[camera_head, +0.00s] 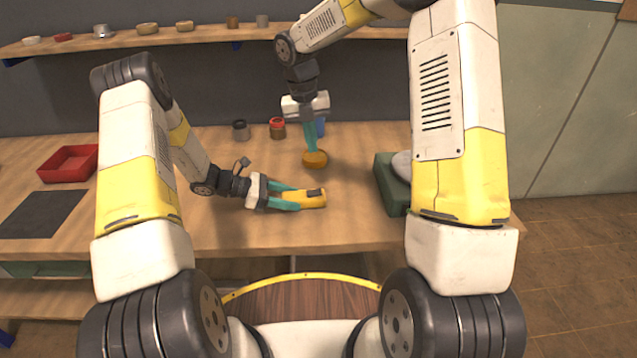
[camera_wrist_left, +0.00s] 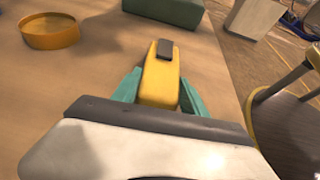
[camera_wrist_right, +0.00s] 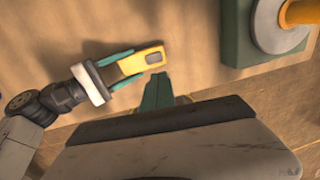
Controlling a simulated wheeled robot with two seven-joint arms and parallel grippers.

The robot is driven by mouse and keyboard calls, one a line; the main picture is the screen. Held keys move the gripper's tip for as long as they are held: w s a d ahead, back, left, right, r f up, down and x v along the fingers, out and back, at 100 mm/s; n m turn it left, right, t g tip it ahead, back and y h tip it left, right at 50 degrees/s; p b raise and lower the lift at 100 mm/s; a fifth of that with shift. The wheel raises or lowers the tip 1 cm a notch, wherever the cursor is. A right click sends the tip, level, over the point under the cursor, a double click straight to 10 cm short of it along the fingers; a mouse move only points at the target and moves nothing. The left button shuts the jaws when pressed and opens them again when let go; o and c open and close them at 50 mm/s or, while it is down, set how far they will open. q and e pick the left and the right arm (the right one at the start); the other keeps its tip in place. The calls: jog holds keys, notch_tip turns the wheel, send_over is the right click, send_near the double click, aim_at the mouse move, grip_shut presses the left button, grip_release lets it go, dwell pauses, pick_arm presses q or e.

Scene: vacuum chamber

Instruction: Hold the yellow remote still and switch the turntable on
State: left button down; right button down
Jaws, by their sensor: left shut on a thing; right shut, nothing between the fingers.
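My left gripper (camera_head: 286,198) is shut on the yellow remote (camera_head: 313,199), its teal fingers on either side of it, low over the table. A dark button shows near the remote's free end; the remote also shows in the left wrist view (camera_wrist_left: 160,85) and the right wrist view (camera_wrist_right: 147,60). My right gripper (camera_head: 312,148) is shut and empty, pointing down; in the right wrist view its tips (camera_wrist_right: 157,78) appear just beside the remote's free end, apart from it. The turntable (camera_head: 387,186), a green box with a grey disc, stands right of the remote, partly hidden by my right arm.
A round yellow dish (camera_wrist_left: 50,33) lies behind the remote. A red tray (camera_head: 68,164), a dark mat (camera_head: 42,213) and small jars (camera_head: 277,128) stand on the table (camera_head: 230,230). An orange thing (camera_wrist_right: 301,12) shows over the turntable's disc. A shelf with small items runs behind.

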aim_at(320, 191)
jog(key=shift+r+n, duration=0.1)
jog(key=shift+n, duration=0.3)
jog(key=f, duration=0.4)
jog(key=d+f, duration=0.1)
jog(key=f, duration=0.9)
jog(key=shift+d, duration=0.35)
jog(key=shift+f, duration=0.1)
